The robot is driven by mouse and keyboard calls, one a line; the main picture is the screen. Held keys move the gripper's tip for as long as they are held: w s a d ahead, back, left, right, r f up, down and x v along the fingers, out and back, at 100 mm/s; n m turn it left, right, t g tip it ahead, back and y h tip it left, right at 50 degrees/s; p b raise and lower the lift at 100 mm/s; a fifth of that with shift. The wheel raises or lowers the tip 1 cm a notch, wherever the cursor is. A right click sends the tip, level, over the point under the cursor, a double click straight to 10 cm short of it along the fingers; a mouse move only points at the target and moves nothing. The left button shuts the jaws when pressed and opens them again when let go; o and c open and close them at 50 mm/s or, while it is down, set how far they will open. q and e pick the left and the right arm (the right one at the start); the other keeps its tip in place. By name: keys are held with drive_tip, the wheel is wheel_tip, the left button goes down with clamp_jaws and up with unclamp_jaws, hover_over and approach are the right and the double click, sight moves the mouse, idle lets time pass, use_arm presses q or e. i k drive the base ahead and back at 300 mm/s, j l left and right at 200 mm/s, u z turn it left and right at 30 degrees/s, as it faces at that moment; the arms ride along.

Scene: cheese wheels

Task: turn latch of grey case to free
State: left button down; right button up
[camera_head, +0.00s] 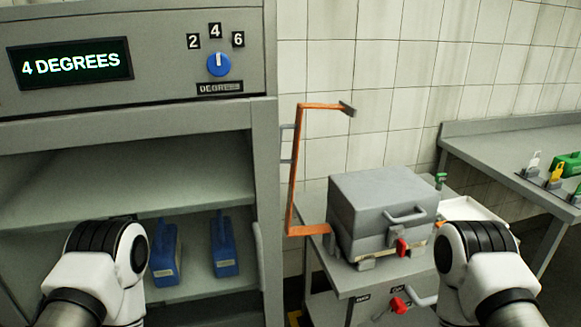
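The grey case (370,190) stands closed on a grey cart (345,285) right of the picture's centre. It has a handle (406,216) on its front upper part. A red latch (402,247) sits on its front below the handle, over a pale label strip; its exact turn is too small to tell. My two arms show at the lower left and lower right edges, the right one just right of the case. Neither gripper is in view.
A second red knob (398,305) is on the cart's front below. An orange bracket (295,170) rises left of the case. A cabinet (130,110) reading 4 DEGREES holds blue cases (224,245). A white tray (472,212) and a bench (500,150) stand right.

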sight(401, 245)
drive_tip(key=l, duration=0.8)
drive_tip(key=i+l, duration=0.15)
drive_tip(key=l, duration=0.6)
